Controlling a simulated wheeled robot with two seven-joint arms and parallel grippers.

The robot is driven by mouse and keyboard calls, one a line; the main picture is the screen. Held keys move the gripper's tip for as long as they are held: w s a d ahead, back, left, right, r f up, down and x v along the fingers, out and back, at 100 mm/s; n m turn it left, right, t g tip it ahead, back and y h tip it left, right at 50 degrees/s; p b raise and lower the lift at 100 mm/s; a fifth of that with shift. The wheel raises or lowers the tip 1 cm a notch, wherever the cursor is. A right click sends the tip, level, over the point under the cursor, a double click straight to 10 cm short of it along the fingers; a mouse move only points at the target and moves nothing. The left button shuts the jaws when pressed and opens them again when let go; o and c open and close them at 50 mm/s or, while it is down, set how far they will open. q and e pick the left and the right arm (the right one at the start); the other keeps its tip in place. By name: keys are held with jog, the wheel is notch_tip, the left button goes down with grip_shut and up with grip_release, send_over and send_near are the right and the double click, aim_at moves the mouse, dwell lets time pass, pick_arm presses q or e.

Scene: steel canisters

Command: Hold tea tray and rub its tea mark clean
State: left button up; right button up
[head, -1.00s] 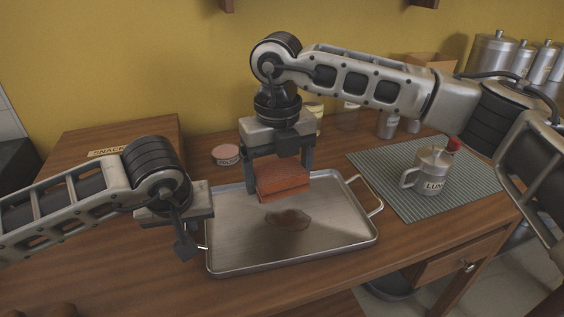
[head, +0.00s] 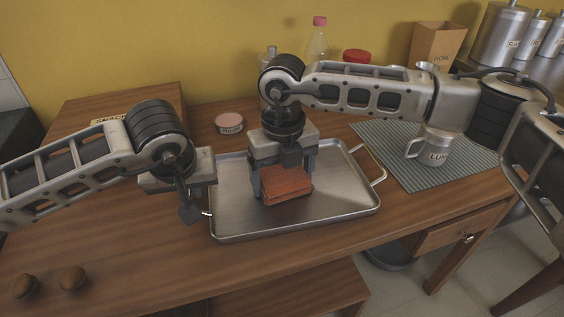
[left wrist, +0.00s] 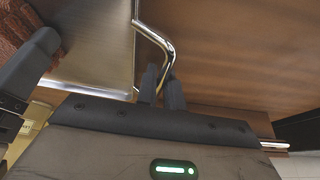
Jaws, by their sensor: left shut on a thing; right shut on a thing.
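The steel tea tray (head: 345,190) lies on the wooden table, with a wire handle at each end. My left gripper (head: 197,214) is shut on its left handle; the left wrist view shows the fingers (left wrist: 162,88) around the bent handle (left wrist: 160,42). The tea mark does not show and is hidden by the block and gripper. The block also shows in the left wrist view (left wrist: 14,48).
A mug (head: 433,148) stands on a ribbed grey mat (head: 400,178) to the right. A bottle (head: 317,42) and a box (head: 436,43) stand at the back.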

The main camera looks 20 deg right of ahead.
aim_at(298, 184)
jog(key=s, duration=0.2)
jog(key=shift+s, duration=0.3)
jog(key=shift+w, duration=1.7)
jog(key=shift+d, duration=1.2)
jog(key=shift+s+a+f, duration=0.1)
jog(key=shift+s+a, duration=0.05)
jog(key=shift+s, duration=0.8)
jog(key=shift+s+a, duration=0.1)
jog(key=shift+s, duration=0.85)
jog(key=w, duration=0.3)
jog(key=shift+w, duration=0.15)
jog(key=shift+w+d+r, duration=0.1)
jog(key=shift+w+r, duration=0.1)
jog(key=shift+w, duration=0.1)
jog(key=shift+r, duration=3.95)
